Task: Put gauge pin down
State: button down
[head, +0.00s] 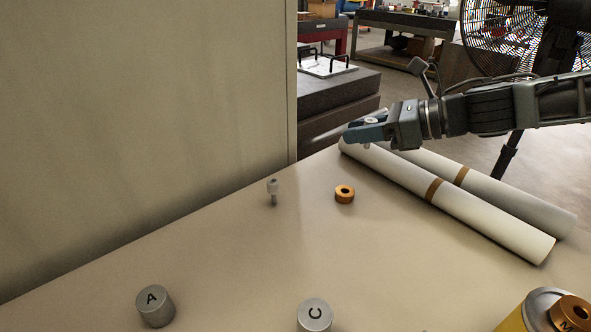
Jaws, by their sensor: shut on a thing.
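My gripper (359,131) is at the upper right of the head view, with its blue fingers pointing left. It is shut on a small pale piece, the gauge pin (370,120), of which only a little shows above and below the fingers. The fingers hide most of it, so its full shape cannot be told. The gripper appears near the far ends of the paper rolls; its height over the table is hard to judge. A similar small pin with a pale head and grey stem (273,191) stands upright on the table, left of the gripper.
A copper-coloured ring (344,194) lies on the beige table (230,250). Two white rolls (450,205) with brown bands lie at right. A yellow-sided cylinder (513,321) carries a copper-coloured part. A wall borders the left.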

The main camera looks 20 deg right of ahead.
jog(key=p, duration=0.2)
send_over(299, 186)
notch_tip(299, 186, down, 7)
jog(key=shift+w+a+r, duration=0.1)
jog(key=shift+a+f, duration=0.1)
jog(key=shift+f, duration=1.95)
jog(key=shift+f+b, duration=0.6)
jog(key=shift+f, duration=0.2)
jog(key=c, duration=0.9)
grip_release()
jog(key=shift+f, duration=0.15)
jog(key=shift+o, duration=0.2)
jog(key=shift+r+p, duration=0.65)
jog(key=shift+r, duration=0.05)
jog(key=b+v, duration=0.1)
jog(key=v, duration=1.1)
jog(key=shift+r, duration=0.15)
